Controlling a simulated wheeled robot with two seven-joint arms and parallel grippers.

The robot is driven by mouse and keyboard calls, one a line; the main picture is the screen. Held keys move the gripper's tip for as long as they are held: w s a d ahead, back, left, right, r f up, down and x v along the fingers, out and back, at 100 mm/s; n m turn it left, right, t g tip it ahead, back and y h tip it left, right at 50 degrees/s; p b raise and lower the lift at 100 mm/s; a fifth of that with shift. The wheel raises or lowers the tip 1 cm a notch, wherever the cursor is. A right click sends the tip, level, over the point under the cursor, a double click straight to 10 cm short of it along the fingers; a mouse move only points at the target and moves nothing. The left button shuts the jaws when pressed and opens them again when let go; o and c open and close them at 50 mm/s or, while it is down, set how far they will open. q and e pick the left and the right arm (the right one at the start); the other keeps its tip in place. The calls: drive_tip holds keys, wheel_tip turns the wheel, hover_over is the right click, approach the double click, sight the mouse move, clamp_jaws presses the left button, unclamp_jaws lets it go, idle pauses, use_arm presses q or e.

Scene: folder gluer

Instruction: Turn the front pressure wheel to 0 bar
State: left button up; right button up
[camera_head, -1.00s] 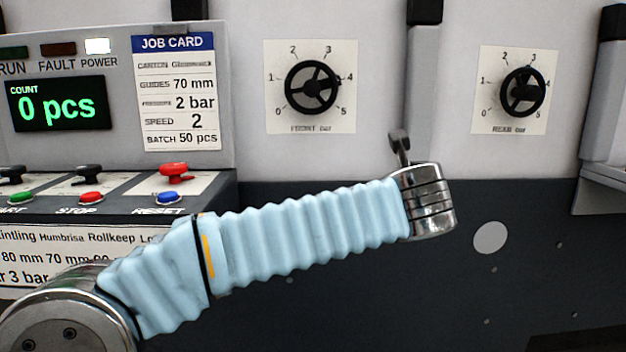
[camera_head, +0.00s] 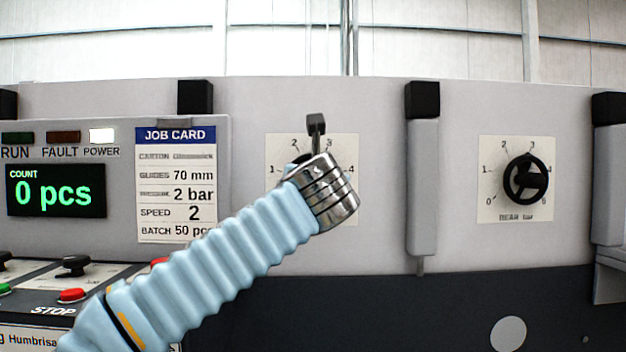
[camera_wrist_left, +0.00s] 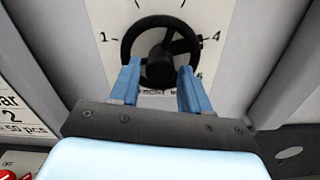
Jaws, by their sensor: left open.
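The front pressure wheel is a black spoked handwheel on a white dial plate (camera_head: 345,150) marked in bar. In the head view my left gripper and wrist hide most of it. In the left wrist view the front wheel (camera_wrist_left: 158,66) is clear, with the numbers 1 and 4 beside it; its exact setting cannot be read. My left gripper (camera_wrist_left: 158,76) is open, its two blue fingers pointing at the lower part of the wheel, one on each side of the hub. I cannot tell whether they touch it. My right gripper is not in view.
The rear pressure wheel (camera_head: 527,178) is on its own dial to the right. A grey upright bar with a black top (camera_head: 423,180) stands between the dials. The control panel with job card (camera_head: 176,185) and buttons, including a red one (camera_head: 72,295), is at left.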

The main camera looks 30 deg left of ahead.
use_arm(q)
drive_tip(key=shift+x, duration=0.95)
drive_tip(key=shift+c, duration=0.4)
drive_tip(key=c, duration=0.7)
